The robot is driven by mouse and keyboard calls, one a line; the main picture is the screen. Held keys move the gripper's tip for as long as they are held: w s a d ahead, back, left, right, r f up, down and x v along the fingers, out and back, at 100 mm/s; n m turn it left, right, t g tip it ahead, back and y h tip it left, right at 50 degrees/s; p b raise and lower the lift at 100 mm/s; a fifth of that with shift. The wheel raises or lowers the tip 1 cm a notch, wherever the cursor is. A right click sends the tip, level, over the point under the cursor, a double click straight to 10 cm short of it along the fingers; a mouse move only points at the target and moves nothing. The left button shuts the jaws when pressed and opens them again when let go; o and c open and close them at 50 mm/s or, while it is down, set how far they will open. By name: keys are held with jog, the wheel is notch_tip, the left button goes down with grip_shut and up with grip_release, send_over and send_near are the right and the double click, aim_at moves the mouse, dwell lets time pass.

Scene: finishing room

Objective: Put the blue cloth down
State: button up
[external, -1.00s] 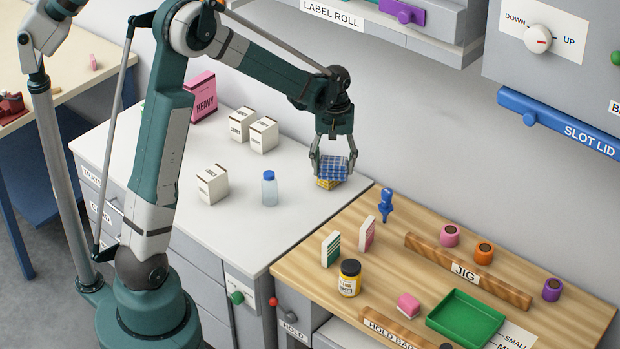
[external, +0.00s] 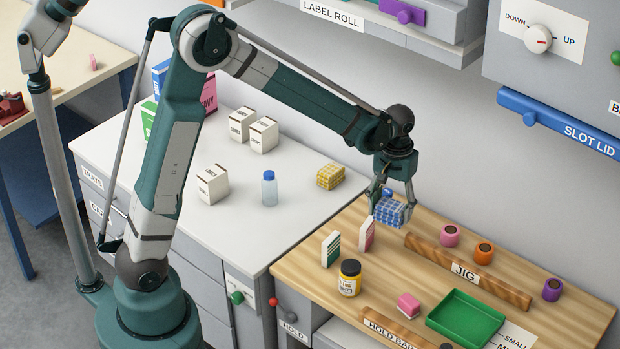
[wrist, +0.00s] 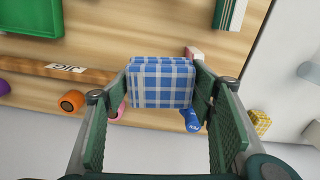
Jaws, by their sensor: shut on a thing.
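The blue checked cloth (external: 391,211) is a folded block. My gripper (external: 392,200) is shut on it, above the back left part of the wooden bench top. In the wrist view the cloth (wrist: 162,82) sits between the two fingers of my gripper (wrist: 162,95). I cannot tell whether its underside touches the wood. A blue pin-like thing stands just behind the cloth and is partly hidden in the external view; it also shows in the wrist view (wrist: 191,119).
A yellow checked cloth (external: 330,177) lies on the white counter (external: 290,225). A pink-and-white box (external: 366,234) stands close in front of the held cloth. The jig bar (external: 468,271), pink roll (external: 450,235) and green tray (external: 466,318) are to the right.

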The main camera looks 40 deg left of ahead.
jog(key=s+d+m, duration=0.2)
jog(key=s+d, duration=0.2)
jog(key=d, duration=0.4)
jog(key=shift+w+f, duration=0.1)
jog(key=shift+f, duration=2.4)
jog(key=shift+f+b, duration=0.4)
jog(key=shift+f, duration=2.75)
jog(key=shift+f, duration=1.85)
jog(key=shift+f+b, duration=0.2)
jog(key=shift+b, duration=0.2)
